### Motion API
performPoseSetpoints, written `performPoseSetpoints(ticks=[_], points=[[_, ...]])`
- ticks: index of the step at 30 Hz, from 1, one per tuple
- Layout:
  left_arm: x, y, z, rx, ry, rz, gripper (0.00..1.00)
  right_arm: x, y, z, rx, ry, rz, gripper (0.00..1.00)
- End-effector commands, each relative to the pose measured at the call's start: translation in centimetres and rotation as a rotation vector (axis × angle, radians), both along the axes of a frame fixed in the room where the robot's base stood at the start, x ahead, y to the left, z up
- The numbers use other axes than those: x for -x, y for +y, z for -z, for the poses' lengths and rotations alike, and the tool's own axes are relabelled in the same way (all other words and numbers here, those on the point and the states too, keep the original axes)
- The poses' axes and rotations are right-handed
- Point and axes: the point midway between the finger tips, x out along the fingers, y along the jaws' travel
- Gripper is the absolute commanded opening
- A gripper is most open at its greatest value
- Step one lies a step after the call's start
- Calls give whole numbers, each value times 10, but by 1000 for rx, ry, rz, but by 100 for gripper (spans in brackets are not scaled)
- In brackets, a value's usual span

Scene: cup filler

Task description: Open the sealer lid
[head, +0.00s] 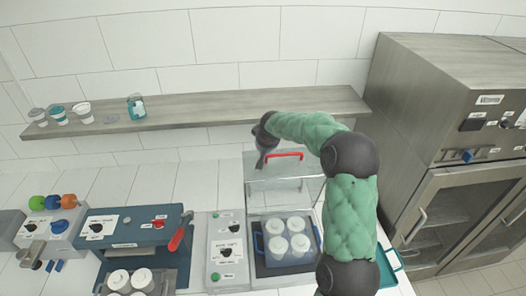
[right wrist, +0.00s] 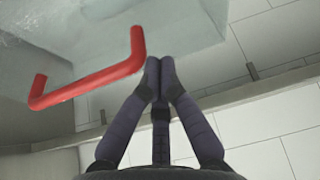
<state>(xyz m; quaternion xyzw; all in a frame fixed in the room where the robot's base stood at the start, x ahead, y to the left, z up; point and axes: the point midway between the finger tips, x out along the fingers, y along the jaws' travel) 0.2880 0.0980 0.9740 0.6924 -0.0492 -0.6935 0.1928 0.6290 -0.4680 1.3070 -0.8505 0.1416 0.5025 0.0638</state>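The sealer (head: 225,251) has a grey front panel with knobs and a green button. Its clear lid (head: 285,194) stands raised at the back, with a red bar handle (head: 283,154) along its upper edge. Inside the machine, a dark tray (head: 261,268) holds several white cups (head: 276,247). My right gripper (head: 263,160) is beside the handle's left end in the head view. In the right wrist view my right gripper (right wrist: 160,62) has its fingertips together with nothing between them, and the red handle (right wrist: 88,82) lies just left of them. My left gripper is out of view.
A wooden wall shelf (head: 200,110) behind carries several cups and a teal-labelled container (head: 136,106). A blue machine with a red lever (head: 177,239) stands left. A steel cabinet (head: 415,110) with glass doors stands right. A teal tray (head: 389,270) lies beside my right arm.

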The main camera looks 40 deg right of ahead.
Motion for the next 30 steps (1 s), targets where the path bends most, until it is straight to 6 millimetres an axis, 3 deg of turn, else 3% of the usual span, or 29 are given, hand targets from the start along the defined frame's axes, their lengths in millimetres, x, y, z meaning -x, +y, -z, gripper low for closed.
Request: performPoseSetpoints(ticks=[3, 9, 23, 30], points=[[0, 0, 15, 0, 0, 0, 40, 14, 8, 4, -1, 2, -1, 0], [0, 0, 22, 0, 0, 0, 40, 26, 15, 3, -2, 3, 0, 0], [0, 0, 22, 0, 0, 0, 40, 28, 15, 1, -1, 4, 0, 0], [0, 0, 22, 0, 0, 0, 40, 40, 20, -25, 1, -1, -1, 0]])
